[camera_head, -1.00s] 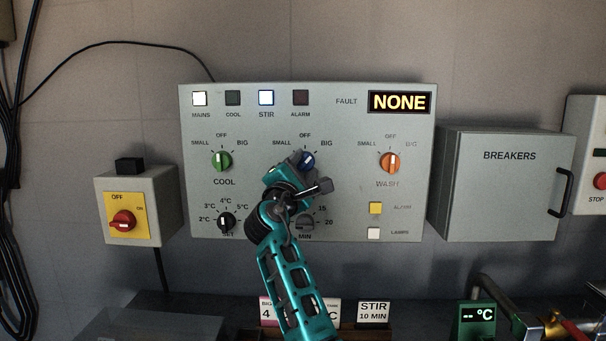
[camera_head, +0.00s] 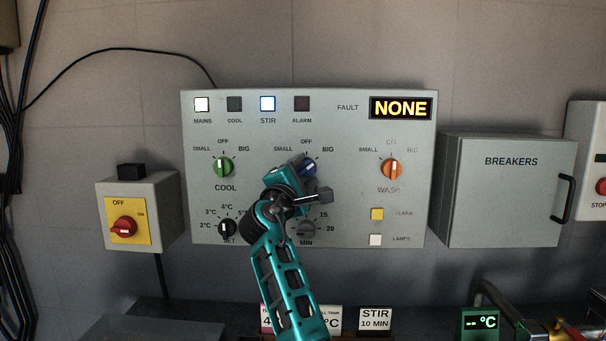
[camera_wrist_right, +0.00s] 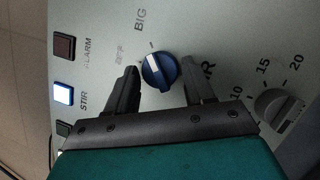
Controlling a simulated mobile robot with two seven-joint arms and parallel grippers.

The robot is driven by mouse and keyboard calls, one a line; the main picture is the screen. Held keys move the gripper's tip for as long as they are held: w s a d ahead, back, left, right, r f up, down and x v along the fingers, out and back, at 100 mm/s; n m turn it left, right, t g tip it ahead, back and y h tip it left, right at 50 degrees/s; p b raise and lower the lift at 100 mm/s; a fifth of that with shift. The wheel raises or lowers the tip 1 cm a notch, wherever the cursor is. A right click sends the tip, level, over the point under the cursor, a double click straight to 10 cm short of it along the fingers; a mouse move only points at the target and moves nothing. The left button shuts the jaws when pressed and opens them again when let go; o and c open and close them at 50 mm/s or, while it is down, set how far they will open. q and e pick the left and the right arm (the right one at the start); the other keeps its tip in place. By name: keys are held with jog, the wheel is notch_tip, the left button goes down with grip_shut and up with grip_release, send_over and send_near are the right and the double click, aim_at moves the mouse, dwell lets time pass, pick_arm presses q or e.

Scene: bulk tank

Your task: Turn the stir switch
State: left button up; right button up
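The stir switch is a blue knob with a white pointer mark on the grey control panel (camera_head: 350,110), between the green and orange knobs. In the head view the knob (camera_head: 309,166) is partly hidden by my right gripper (camera_head: 303,172). In the right wrist view the whole blue knob (camera_wrist_right: 160,70) shows, its white mark slanting between OFF and BIG. My right gripper's two dark fingers (camera_wrist_right: 160,88) stand apart on either side of the knob, with gaps between them and it. The STIR lamp (camera_head: 267,104) is lit. My left gripper is not in view.
The green cool knob (camera_head: 223,167) is to the left and the orange wash knob (camera_head: 392,169) to the right. The minute dial (camera_head: 307,229) sits below, close to my arm. The breaker box (camera_head: 505,195) juts out at the right, the red main switch (camera_head: 124,227) at the left.

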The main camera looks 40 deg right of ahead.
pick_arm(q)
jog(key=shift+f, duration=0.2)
pick_arm(e)
jog(key=shift+o, duration=1.3)
pick_arm(q)
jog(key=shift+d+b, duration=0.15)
jog(key=shift+b, duration=0.15)
pick_arm(e)
jog(key=v, duration=1.3)
